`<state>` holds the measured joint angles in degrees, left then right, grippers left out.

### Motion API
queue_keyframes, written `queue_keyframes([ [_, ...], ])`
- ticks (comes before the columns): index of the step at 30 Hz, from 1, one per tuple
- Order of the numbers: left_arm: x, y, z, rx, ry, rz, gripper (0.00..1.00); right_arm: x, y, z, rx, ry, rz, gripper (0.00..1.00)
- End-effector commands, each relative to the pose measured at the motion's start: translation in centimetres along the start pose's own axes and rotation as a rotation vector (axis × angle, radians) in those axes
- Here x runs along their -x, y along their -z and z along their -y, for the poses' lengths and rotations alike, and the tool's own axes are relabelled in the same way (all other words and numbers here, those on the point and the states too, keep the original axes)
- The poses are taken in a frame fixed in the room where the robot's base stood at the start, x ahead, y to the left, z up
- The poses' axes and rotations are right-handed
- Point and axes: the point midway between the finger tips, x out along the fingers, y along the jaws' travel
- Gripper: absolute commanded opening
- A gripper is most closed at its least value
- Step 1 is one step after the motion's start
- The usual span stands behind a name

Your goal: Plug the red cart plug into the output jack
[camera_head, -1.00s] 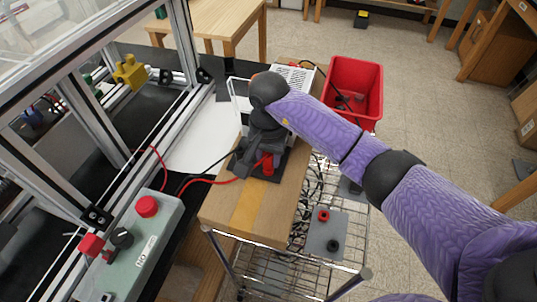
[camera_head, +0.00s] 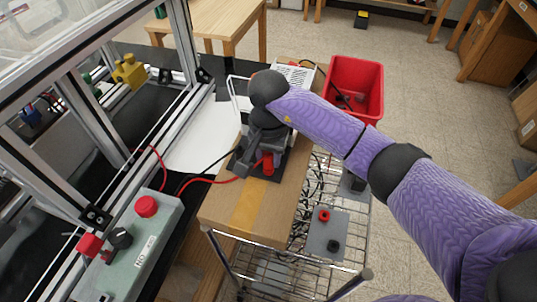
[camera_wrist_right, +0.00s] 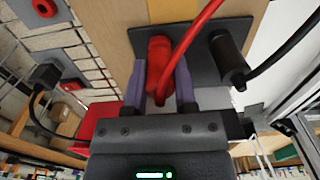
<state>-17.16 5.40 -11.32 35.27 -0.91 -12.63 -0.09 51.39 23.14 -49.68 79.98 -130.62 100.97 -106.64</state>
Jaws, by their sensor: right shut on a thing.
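The red cart plug (camera_head: 267,165) stands on a dark plate on the wooden cart top, with a red cable leading off to the left. In the right wrist view the red plug (camera_wrist_right: 159,60) sits between the two purple fingers of my right gripper (camera_wrist_right: 158,88), which is shut on it. In the head view my right gripper (camera_head: 258,150) comes down over the plate and partly hides it. A red jack (camera_head: 324,215) and a black jack (camera_head: 333,245) sit on a grey plate on the cart's wire shelf; which is the output jack is not marked. My left gripper is out of view.
A black plug (camera_wrist_right: 230,55) with its cable stands beside the red one. A control box (camera_head: 130,245) with red buttons and the metal frame (camera_head: 190,50) are at left. A red bin (camera_head: 355,75) stands behind the cart.

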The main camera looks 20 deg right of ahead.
Motion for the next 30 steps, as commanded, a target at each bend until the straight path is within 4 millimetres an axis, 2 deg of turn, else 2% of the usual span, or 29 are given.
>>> queue_keyframes([
  [15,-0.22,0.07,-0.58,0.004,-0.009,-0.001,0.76,-0.02,0.05,0.02,-0.001,0.0,-0.002,0.0],
  [30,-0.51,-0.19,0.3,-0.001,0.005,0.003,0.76,-0.27,-0.01,0.03,0.0,0.0,0.0,0.0],
])
